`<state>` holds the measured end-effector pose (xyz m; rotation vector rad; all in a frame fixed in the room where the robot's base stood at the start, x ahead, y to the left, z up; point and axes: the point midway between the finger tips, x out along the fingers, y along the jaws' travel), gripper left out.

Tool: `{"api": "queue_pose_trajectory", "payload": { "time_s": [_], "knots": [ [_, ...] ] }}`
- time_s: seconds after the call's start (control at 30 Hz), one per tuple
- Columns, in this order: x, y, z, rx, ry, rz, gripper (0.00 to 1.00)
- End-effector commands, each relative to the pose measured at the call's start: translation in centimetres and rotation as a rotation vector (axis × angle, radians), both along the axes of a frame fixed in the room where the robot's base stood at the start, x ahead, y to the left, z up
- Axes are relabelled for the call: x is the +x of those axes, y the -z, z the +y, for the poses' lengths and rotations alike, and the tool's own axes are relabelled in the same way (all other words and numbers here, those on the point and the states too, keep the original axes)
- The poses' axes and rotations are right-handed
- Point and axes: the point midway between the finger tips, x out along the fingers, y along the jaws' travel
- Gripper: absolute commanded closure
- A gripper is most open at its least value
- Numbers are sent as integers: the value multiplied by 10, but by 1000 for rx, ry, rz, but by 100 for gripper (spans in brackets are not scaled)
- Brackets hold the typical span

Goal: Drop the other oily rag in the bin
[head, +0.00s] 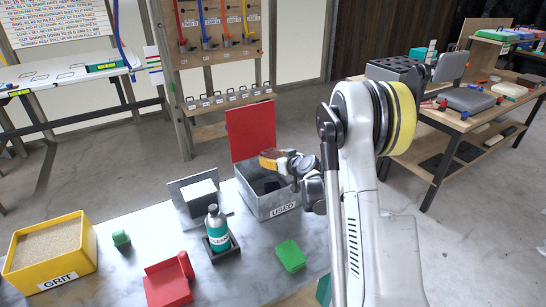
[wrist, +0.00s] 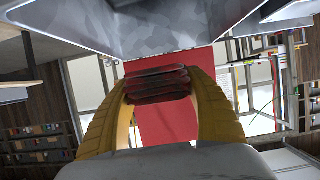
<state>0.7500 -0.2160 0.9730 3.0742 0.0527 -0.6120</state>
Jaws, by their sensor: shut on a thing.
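A grey metal bin labelled USED (head: 285,203) stands on the metal bench with its red lid (head: 250,131) swung up at the back. Something dark lies inside it, too small to make out. My gripper (head: 268,161) is over the bin's opening, near the raised lid. In the wrist view the yellow fingers are shut on a dark red, stained rag (wrist: 157,85), with the red lid (wrist: 165,122) behind it and the bin's grey wall (wrist: 150,30) at the top. The rag is hard to see in the head view.
Left of the bin are a bottle (head: 216,228) in a dark holder, a grey stand with a white block (head: 201,193), a red block (head: 168,284), a small green block (head: 121,239) and a yellow GRIT box (head: 80,259). A green block (head: 291,256) lies in front of the bin.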

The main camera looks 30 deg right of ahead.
Motion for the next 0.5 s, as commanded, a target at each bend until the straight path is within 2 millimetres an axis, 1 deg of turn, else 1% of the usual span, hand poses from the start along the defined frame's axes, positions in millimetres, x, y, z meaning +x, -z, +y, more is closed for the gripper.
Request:
{"api": "queue_pose_trajectory", "payload": {
  "time_s": [0.07, 0.1, 0.17, 0.2, 0.5],
  "knots": [
    [0, -1, 0, 0, 0, 0, 70],
    [0, -1, 0, 0, 0, 0, 38],
    [0, -1, 0, 0, 0, 0, 19],
    [0, -1, 0, 0, 0, 0, 15],
    [-1, -1, 0, 0, 0, 0, 15]
  ]
}}
